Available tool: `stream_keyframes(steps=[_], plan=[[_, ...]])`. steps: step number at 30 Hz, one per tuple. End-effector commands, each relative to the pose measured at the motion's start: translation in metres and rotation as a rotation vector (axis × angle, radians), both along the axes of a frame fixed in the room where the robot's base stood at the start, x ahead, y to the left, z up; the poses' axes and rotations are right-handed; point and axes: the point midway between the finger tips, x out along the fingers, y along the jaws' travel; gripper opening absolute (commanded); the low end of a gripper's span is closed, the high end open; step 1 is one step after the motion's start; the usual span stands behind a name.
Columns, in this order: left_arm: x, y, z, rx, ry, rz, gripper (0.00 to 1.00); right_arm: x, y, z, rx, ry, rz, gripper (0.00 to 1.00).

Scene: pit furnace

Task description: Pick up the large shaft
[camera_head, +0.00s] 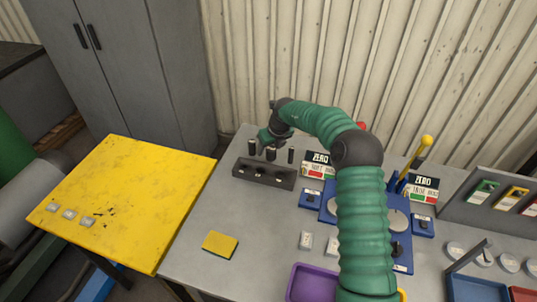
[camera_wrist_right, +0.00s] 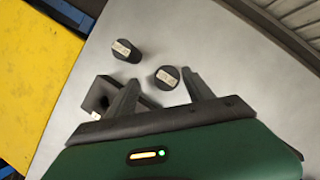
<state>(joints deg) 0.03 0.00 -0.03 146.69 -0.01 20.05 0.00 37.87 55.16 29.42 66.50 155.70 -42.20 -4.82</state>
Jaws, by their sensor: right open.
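Dark cylindrical shafts stand upright at the dark holed block (camera_head: 264,174) on the grey table: a left one (camera_head: 253,147), a middle one (camera_head: 271,154) and a thinner right one (camera_head: 291,156). I cannot tell for sure which is the large shaft. My right gripper (camera_head: 268,141) is over the left and middle shafts, its fingers partly hidden. In the right wrist view, the open gripper (camera_wrist_right: 160,77) has one labelled shaft top (camera_wrist_right: 167,76) between or just beyond its fingertips. Another labelled shaft (camera_wrist_right: 125,50) is farther off. My left gripper is out of view.
A yellow table (camera_head: 130,200) adjoins at left. A yellow pad (camera_head: 220,245) lies on the grey table. A blue fixture (camera_head: 402,262), ZERO signs (camera_head: 317,165) and a purple tray (camera_head: 312,284) are nearby. A corrugated wall (camera_head: 290,70) rises behind.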

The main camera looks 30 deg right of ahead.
Motion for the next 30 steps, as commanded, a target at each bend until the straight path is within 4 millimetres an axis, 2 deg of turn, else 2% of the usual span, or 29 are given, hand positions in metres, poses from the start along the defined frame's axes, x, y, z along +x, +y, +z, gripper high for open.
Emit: stream_keyframes(steps=[2, 8, 22, 30], plan=[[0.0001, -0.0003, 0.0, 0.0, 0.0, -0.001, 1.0, 0.0017, -0.002, -0.0069, 0.0, 0.001, -0.001, 0.61], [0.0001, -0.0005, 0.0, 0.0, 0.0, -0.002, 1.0, 0.0017, 0.0, -0.0057, -0.002, 0.0, -0.001, 0.61], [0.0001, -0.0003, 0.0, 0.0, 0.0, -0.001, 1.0, 0.002, -0.0003, -0.0051, -0.002, -0.001, -0.001, 0.0], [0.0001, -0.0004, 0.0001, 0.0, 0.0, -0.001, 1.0, 0.0025, -0.0008, -0.0039, -0.003, -0.004, -0.001, 0.0]])
